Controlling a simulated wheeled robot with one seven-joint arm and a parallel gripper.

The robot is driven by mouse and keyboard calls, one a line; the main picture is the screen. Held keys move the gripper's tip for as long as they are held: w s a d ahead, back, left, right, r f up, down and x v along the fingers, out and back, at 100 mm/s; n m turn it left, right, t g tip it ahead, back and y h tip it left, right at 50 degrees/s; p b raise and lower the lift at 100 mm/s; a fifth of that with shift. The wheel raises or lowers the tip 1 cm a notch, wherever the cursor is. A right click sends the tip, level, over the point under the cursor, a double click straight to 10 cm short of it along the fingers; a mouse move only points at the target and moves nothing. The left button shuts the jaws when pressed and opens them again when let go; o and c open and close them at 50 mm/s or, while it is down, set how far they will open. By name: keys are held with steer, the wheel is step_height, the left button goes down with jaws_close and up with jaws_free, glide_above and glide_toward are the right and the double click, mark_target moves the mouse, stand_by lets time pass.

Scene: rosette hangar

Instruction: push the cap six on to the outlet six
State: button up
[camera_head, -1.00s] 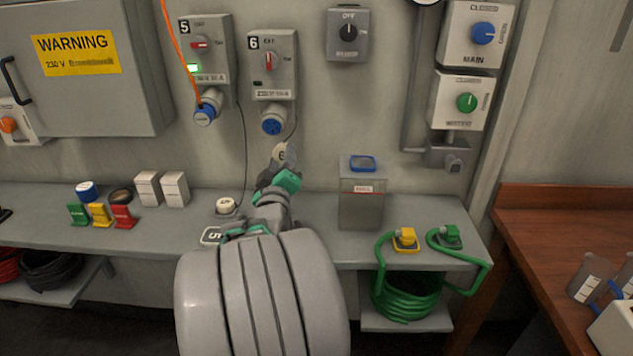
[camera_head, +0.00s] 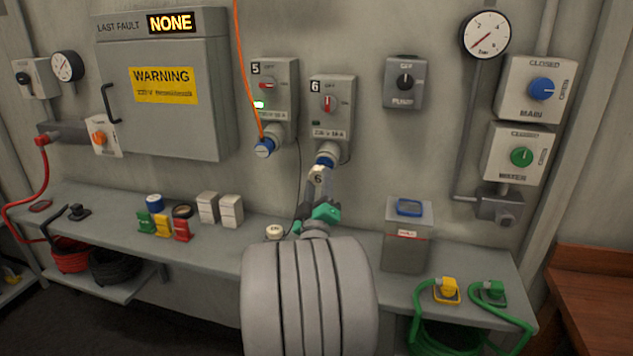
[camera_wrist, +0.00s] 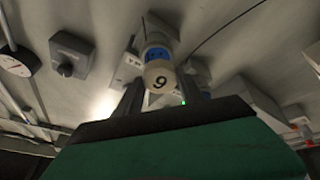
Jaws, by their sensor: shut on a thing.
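The cap six (camera_head: 319,176) is a pale round cap marked 6. My gripper (camera_head: 317,190) is shut on it and holds it just below outlet six (camera_head: 326,156), which has a blue face and hangs under the grey switch box marked 6 (camera_head: 329,107). In the wrist view the cap (camera_wrist: 159,76) sits between my fingers, close in front of the blue outlet face (camera_wrist: 157,54) and overlapping its lower part. I cannot tell whether cap and outlet touch. The arm and gripper hide what lies behind them.
Outlet five (camera_head: 265,146) is left of outlet six, with an orange cord (camera_head: 244,70) crossing it. A thin black cord hangs near the cap.

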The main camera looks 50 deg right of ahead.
steer(key=shift+p+x, duration=1)
steer(key=shift+x, duration=0.2)
steer(key=shift+d+f, duration=0.2)
steer(key=shift+d, duration=0.25)
steer(key=shift+s+p, duration=0.15)
steer(key=shift+p, duration=0.3)
steer(key=shift+d+r+p, duration=0.15)
steer(key=shift+d+p, duration=0.25)
steer(key=shift+p, duration=0.1)
stand_by(0.6)
steer(key=o, duration=1.3)
steer(key=shift+w, duration=0.2)
steer(key=shift+o, duration=0.2)
